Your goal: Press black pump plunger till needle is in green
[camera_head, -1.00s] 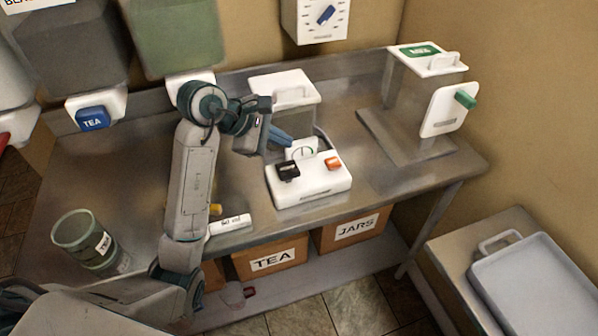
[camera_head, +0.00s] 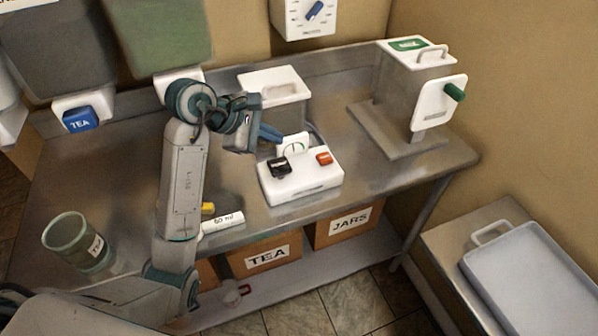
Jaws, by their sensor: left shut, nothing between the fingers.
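The white pump unit (camera_head: 303,186) sits on the steel bench, with a black plunger (camera_head: 279,167) at its left and an orange-red button (camera_head: 324,158) at its right. My right gripper is not in view.
A steel dispenser (camera_head: 400,90) with a green handle is at the back right. The bench's right front is clear.

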